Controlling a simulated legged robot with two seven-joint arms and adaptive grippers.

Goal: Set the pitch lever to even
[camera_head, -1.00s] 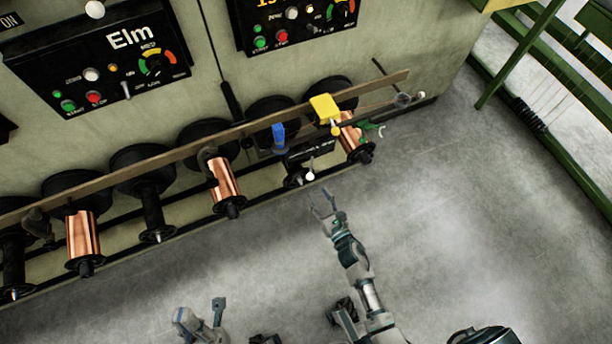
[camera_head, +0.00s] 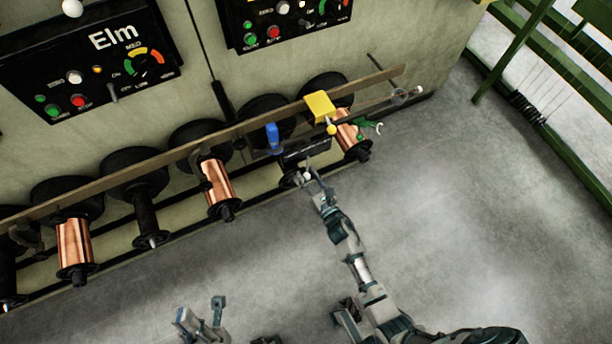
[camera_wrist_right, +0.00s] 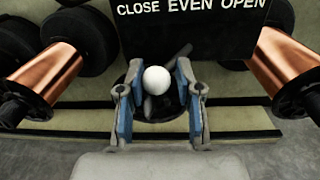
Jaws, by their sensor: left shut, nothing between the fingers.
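The pitch lever's white ball knob (camera_wrist_right: 157,80) stands below a black plate (camera_wrist_right: 195,30) lettered CLOSE EVEN OPEN. In the right wrist view the knob lies left of centre, below the gap between CLOSE and EVEN; the stem is mostly hidden. My right gripper (camera_wrist_right: 160,98) is open, with one blue-padded finger on each side of the knob and a gap visible at the sides. In the head view the right gripper (camera_head: 312,178) is at the lever, below the plate (camera_head: 305,150). My left gripper (camera_head: 203,318) is shut and empty at the bottom, far from the lever.
Copper spools (camera_head: 218,188) flank the lever under a long wooden rail (camera_head: 150,163). A green clamp-like part (camera_head: 368,127) is at right. The floor (camera_head: 450,210) is clear.

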